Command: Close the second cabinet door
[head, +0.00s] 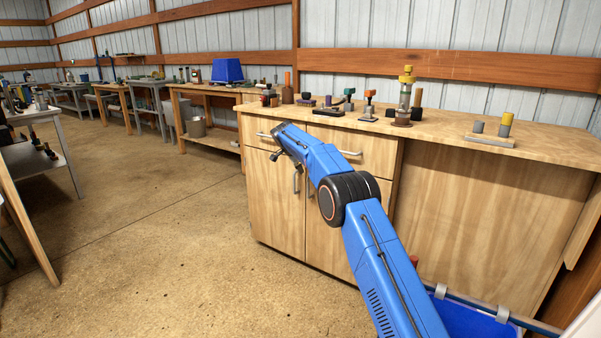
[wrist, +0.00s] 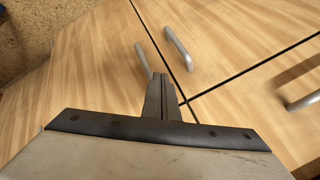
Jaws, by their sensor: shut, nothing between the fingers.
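The wooden cabinet has a left door (head: 272,205) and a right door (head: 325,235) under two drawers, in the head view. Both doors look flush with the front, with only a thin dark seam between them. My arm partly covers the right door. Upright metal handles, the left one (head: 296,183) clearest, flank the seam; both show in the wrist view, one (wrist: 180,47) fully and one (wrist: 142,60) partly behind my fingers. My gripper (head: 275,155) is shut and empty, in front of the upper cabinet front. Its fingers (wrist: 161,82) are together; contact with the cabinet cannot be told.
The drawers have bar handles (head: 350,153). The worktop (head: 440,131) above carries several small tools and blocks. A blue bin (head: 470,318) stands low at the right. The concrete floor (head: 170,220) left of the cabinet is open.

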